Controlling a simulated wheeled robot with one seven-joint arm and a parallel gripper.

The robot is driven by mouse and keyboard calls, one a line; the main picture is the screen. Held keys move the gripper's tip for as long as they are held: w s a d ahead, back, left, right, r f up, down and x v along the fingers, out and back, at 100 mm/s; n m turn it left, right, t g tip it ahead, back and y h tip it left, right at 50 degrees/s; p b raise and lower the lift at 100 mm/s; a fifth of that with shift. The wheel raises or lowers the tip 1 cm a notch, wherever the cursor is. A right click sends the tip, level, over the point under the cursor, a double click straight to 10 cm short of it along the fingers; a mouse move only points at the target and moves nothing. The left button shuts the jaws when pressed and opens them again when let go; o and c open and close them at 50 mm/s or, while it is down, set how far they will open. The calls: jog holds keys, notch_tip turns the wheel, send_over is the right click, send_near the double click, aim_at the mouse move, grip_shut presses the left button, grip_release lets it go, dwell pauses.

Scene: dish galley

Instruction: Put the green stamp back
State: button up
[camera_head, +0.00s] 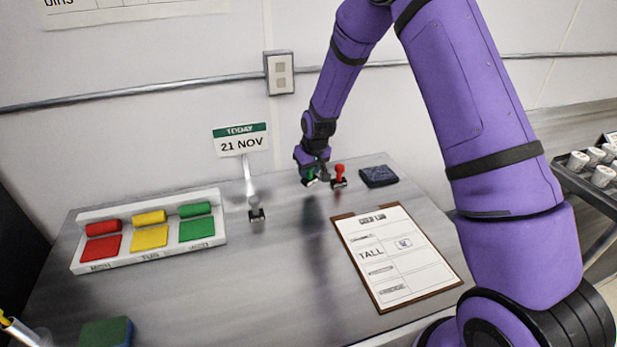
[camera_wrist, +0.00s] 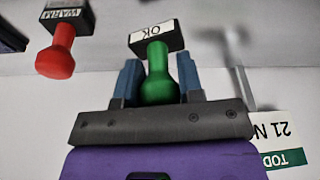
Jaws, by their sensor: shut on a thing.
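The green stamp (camera_wrist: 158,88) has a green handle and a black block with a white label that reads OK. My gripper (camera_wrist: 158,80) is shut on its handle, with one blue finger on each side. In the head view my gripper (camera_head: 315,170) is at the back of the metal table with the green stamp (camera_head: 309,176) in it. I cannot tell whether the stamp touches the table. The red stamp (camera_head: 339,172) stands upright just to its right, and it also shows in the wrist view (camera_wrist: 58,58).
A white tray (camera_head: 147,255) with red, yellow and green pads lies at left. A date sign (camera_head: 241,140) reading 21 NOV stands left of my gripper. A clipboard (camera_head: 440,286) lies in front at right. The front middle is clear.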

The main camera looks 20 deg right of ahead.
aim_at(308, 177)
jog(key=shift+w, duration=0.35)
jog(key=shift+f, duration=1.8)
jog(key=o, duration=0.8)
jog(key=shift+f, duration=0.15)
jog(key=shift+c, duration=0.2)
jog(key=a+v, duration=0.1)
jog(key=v, duration=1.1)
jog(key=shift+d+r, duration=0.3)
jog(key=shift+d, duration=0.25)
